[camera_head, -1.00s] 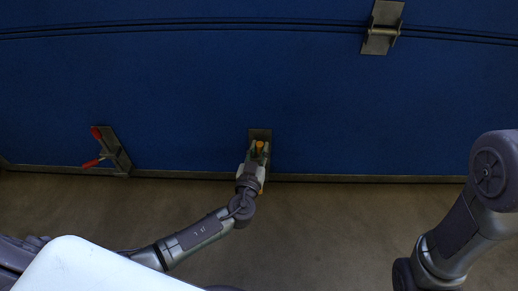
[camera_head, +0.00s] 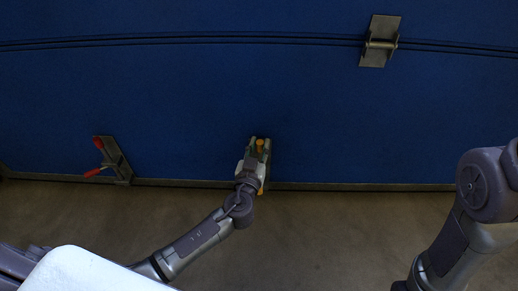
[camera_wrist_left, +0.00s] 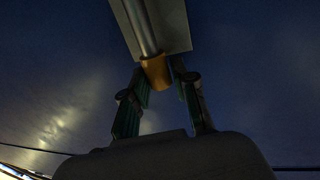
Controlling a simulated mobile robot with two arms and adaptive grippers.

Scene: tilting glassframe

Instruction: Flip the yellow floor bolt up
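The yellow floor bolt (camera_head: 260,145) sits low on the blue door, at a dark metal plate near the floor edge. In the left wrist view, the yellow end (camera_wrist_left: 156,72) hangs from a metal rod on a pale plate. My left gripper (camera_head: 260,150) is at the bolt, its fingers apart on either side of it. In the left wrist view, the left gripper (camera_wrist_left: 161,80) has the yellow end at its fingertips; whether both fingers touch it is unclear. My right arm shows at the right, its gripper out of view.
The blue door (camera_head: 200,110) fills the upper view. A red-handled latch (camera_head: 113,160) is on its lower left. A metal hinge bracket (camera_head: 379,41) is at the upper right, on the seam. Brown floor (camera_head: 330,240) in front is clear between my arms.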

